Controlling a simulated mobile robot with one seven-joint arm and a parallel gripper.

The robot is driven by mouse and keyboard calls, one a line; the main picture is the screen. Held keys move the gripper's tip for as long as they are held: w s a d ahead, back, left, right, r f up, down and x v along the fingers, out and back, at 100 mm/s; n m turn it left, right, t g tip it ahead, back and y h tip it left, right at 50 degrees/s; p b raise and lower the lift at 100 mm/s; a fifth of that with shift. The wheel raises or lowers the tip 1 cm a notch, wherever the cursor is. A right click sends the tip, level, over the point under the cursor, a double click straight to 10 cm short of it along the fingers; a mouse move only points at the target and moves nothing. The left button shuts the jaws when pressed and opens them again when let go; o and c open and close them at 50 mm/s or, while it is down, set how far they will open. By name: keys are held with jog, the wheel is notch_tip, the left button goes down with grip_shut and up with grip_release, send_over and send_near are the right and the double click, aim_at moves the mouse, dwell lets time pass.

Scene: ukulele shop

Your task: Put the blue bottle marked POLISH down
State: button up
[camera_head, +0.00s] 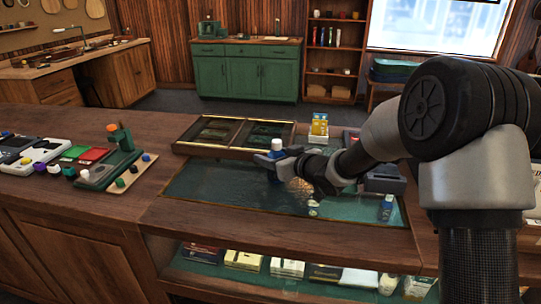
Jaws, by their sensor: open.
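A blue bottle with a pale cap (277,153) stands upright over the dark glass inset of the counter (205,185). Its lower part is hidden by my gripper (276,167), which reaches in from the right. My gripper is open, with its fingers around or right beside the bottle. I cannot tell whether they touch it, or whether its base rests on the glass. A second small blue bottle (387,207) with a pale label stands at the glass's right end. No marking is readable on either bottle.
A divided wooden tray (238,120) lies behind the bottle, with a yellow box (320,125) to its right. A green block holder (122,138) and small coloured items are on the left. The glass in front of and left of my gripper is clear.

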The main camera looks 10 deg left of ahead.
jog(key=p+v, duration=0.1)
jog(key=v, duration=1)
jog(key=shift+d, duration=0.15)
